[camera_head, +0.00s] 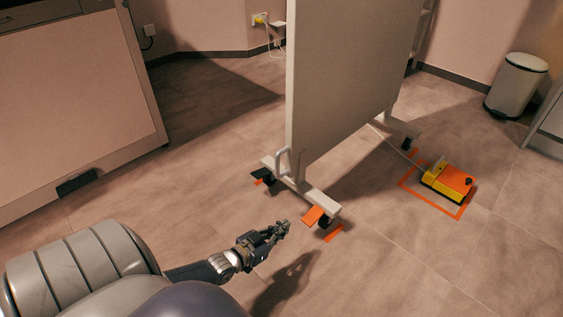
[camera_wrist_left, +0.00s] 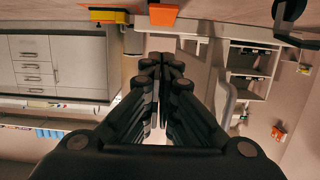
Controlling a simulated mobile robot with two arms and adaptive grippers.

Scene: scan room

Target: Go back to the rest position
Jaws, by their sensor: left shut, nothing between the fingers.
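My left gripper (camera_head: 277,231) reaches in from the lower left in the head view. It is shut and empty, in the air above the tiled floor, near the wheeled foot of a standing panel (camera_head: 345,75). In the left wrist view its dark fingers (camera_wrist_left: 163,62) meet in the middle with nothing between them. My right gripper is in neither view.
The panel's near foot has an orange pedal (camera_head: 314,215) and casters. A yellow and orange foot switch (camera_head: 448,183) lies inside an orange floor outline at the right. A bin (camera_head: 515,86) stands at the far right wall. A large cabinet (camera_head: 75,100) is at the left.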

